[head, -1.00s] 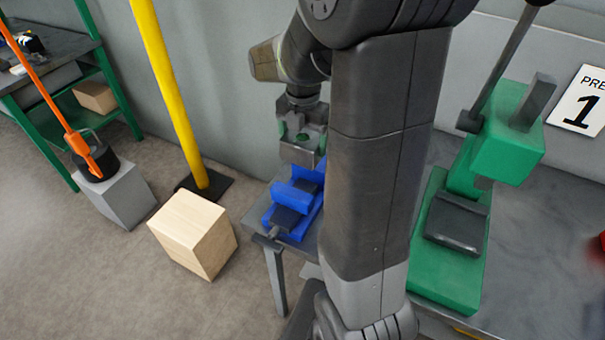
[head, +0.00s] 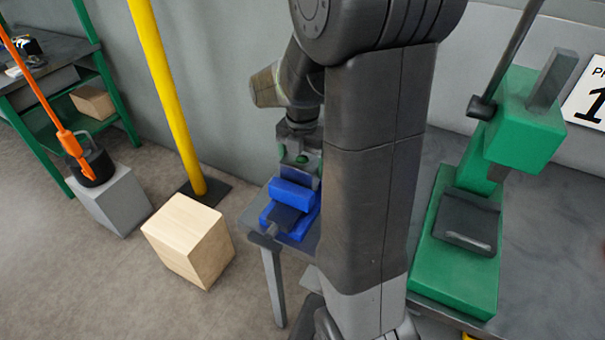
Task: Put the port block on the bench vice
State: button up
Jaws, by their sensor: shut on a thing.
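The port block (head: 303,169) is a small grey block, seen just above and behind the front blue jaw of the bench vice. My gripper (head: 301,158) is shut on it, with green finger pads showing at its sides. The bench vice (head: 291,192) is blue with a dark grey slide and stands on the left end of the grey bench. The block's lower part is hidden behind the blue jaw, so I cannot tell whether it touches the vice bed. My arm hides the vice's right side.
A green press (head: 465,245) with a long dark lever stands on the bench to the right. On the floor at left are a wooden box (head: 190,240), a yellow post (head: 165,95) and a grey block (head: 112,200) carrying a black weight-like object (head: 93,166). A green-framed shelf stands far left.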

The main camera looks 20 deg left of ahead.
aim_at(302, 159)
jog(key=shift+f+b, duration=0.8)
jog(key=shift+f, duration=0.55)
jog(key=shift+f, duration=0.1)
jog(key=shift+f, duration=0.1)
jog(key=o, duration=1.6)
jog(key=shift+o, duration=0.2)
notch_tip(302, 159, up, 12)
jog(key=shift+r, duration=0.2)
